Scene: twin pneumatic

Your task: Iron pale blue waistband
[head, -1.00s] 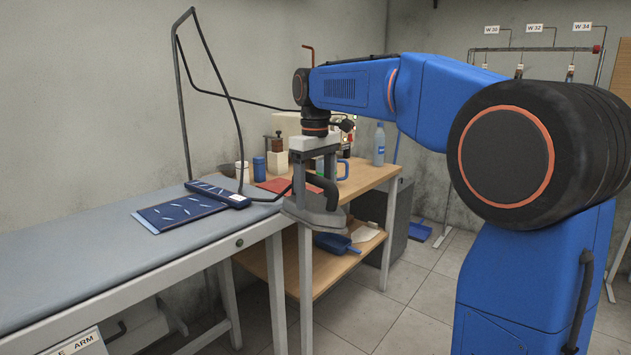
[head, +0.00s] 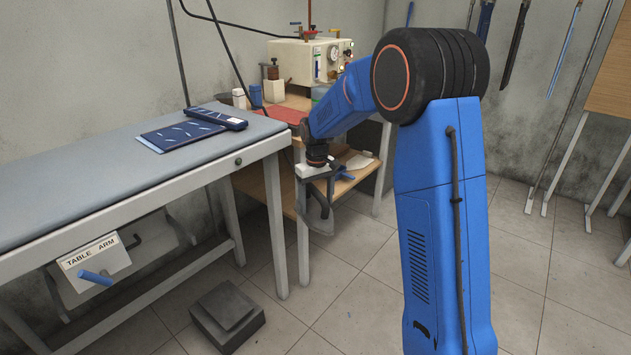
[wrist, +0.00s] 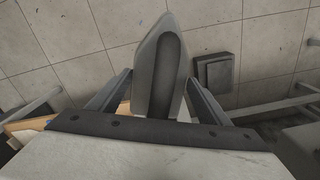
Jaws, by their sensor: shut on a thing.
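My gripper (head: 317,195) hangs low beside the right end of the ironing table (head: 75,186), below its top. It is shut on the iron's dark handle. The grey iron (head: 322,224) is largely hidden behind my gripper in the head view. In the wrist view the iron (wrist: 146,62) points away over the tiled floor, between the fingers. A flat dark blue patterned piece (head: 180,136) and a dark blue long block (head: 217,118) lie on the table's far side. I cannot make out a pale blue waistband.
A wooden bench (head: 258,190) with a lower shelf stands behind the table's right end. A boiler-like machine (head: 305,62) is on it. A dark foot pedal (head: 228,315) lies on the floor. The table's front leg (head: 275,225) is close left of my gripper. Tiled floor ahead is clear.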

